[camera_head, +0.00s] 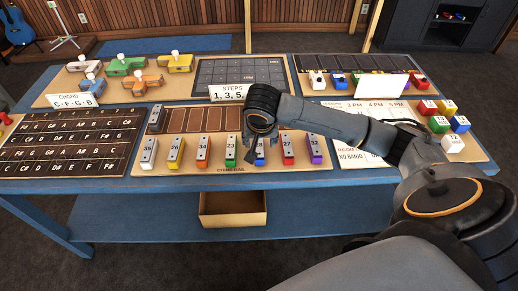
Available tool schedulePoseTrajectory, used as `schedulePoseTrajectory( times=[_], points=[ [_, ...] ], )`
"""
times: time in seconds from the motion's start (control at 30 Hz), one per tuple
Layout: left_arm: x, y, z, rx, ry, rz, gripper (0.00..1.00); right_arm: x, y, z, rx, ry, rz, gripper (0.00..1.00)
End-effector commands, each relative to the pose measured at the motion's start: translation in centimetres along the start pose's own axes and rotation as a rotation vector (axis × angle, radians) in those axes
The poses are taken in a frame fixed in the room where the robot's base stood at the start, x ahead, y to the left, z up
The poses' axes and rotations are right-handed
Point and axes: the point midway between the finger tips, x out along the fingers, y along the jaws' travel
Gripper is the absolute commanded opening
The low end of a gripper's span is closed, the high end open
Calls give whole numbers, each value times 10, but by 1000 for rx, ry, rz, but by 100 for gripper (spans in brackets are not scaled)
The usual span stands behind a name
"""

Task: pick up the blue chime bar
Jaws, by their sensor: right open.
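The blue chime bar (260,157) lies in a row of coloured bars on the wooden chime rail board (190,184) at the middle of the table. Only its front part shows; my right gripper hides the rest. My right gripper (259,138) points down over this bar, with its arm coming in from the right. It is open and nothing is held in it. I cannot tell whether its fingers touch the bar. My left gripper is not in view.
A green bar (231,151) stands close on the left and a red bar (287,149) close on the right. White, yellow, orange and purple bars complete the row. Behind is a board with dark slots (174,120). An open box (233,221) sits below the tabletop.

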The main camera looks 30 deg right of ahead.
Motion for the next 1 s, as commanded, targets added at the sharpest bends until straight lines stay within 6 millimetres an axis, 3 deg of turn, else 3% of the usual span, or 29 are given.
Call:
schedulePoseTrajectory(
  times=[0.4,0.67,0.7,0.97,1.0],
  points=[
    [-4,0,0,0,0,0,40,49,-1,-1,-2,-1,2,55],
    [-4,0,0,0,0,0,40,54,-2,-1,-2,0,-1,55],
    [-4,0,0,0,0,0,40,54,-2,-1,-2,0,-1,53],
    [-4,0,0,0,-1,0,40,54,-2,-1,-2,0,-1,0],
    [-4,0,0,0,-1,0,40,54,-2,-1,-2,0,-1,0]
  ],
)
